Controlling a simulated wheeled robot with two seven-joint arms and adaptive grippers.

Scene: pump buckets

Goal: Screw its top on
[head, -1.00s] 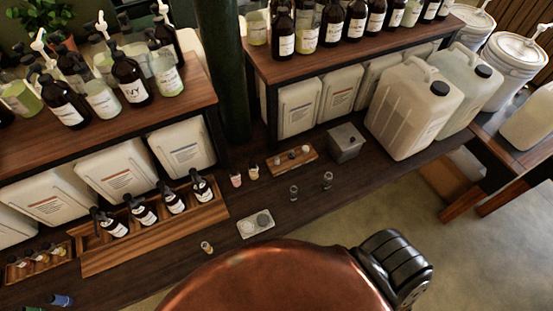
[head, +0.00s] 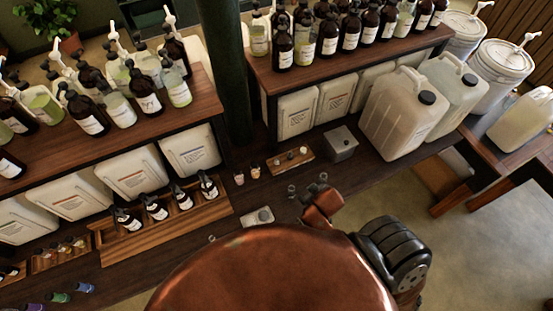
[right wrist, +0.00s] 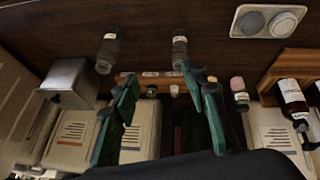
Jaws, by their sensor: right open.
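Two small clear glass vials stand apart on the dark counter in the head view: a left vial (head: 291,188) and a right vial (head: 323,177). In the right wrist view, which looks upside down, they show as one vial (right wrist: 107,52) at left and one (right wrist: 180,50) at right. I cannot tell whether either wears a top. My right gripper (right wrist: 160,78) is open, its green-lined fingers spread and apparently empty. In the head view my copper wrist reaches over the counter just below the vials; the fingertips are not clear there. My left gripper is not in view.
A grey tray with round discs (head: 258,216), a small wooden tray (head: 292,160), a metal box (head: 341,143) and two small bottles (head: 247,175) stand near the vials. A white jug (head: 402,110) stands behind right. Shelves of pump bottles rise behind. Coloured caps (head: 58,298) sit front left.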

